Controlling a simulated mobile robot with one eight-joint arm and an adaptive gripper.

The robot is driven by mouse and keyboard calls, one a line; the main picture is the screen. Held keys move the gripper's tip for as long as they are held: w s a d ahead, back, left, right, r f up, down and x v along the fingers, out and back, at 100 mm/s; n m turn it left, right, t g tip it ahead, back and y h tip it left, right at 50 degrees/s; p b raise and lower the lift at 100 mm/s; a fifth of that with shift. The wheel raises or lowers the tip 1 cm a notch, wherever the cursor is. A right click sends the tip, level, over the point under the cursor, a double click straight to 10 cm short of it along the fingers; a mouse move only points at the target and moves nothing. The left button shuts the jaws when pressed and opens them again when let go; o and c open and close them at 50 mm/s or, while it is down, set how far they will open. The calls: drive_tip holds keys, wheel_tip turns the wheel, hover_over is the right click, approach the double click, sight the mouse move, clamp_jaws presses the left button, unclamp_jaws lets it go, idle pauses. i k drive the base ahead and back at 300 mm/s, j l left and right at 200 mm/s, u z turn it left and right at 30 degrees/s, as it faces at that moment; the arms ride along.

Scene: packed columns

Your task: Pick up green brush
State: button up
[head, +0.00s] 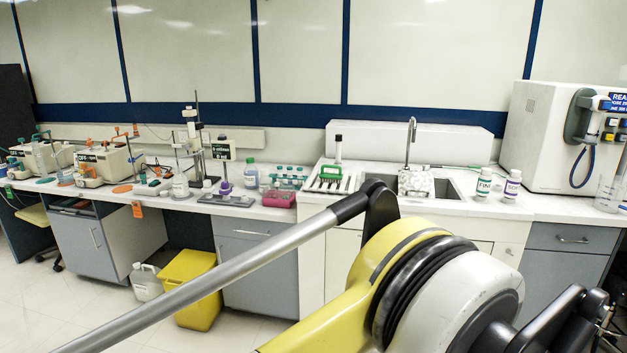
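A thin green item (447,165) lies along the back edge of the sink, right of the tap; it may be the green brush, but it is too small to tell. Another green piece (331,172) stands under a white, black-topped bottle (338,150) on the drying area left of the sink. My gripper is out of view. My own yellow and white arm links fill the lower middle and right and hide part of the cabinets.
The sink (445,187) has a tap (411,142) and a pale patterned object (414,181) at it. Two white bottles (483,185) (512,184) stand right of it. A yellow bin (188,285) and white jug (146,282) stand on the floor.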

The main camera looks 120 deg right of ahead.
sight(323, 176)
drive_tip(key=z, duration=4.2)
drive_tip(key=i+j, duration=0.3)
drive_tip(key=i, duration=0.25)
drive_tip(key=i+j+z, duration=0.1)
drive_tip(key=i+j, duration=0.2)
drive_tip(key=i, duration=0.2)
drive_tip(key=i+j, duration=0.35)
drive_tip(key=i, duration=0.2)
drive_tip(key=i+j, duration=0.35)
drive_tip(key=i, duration=0.15)
drive_tip(key=z, duration=0.05)
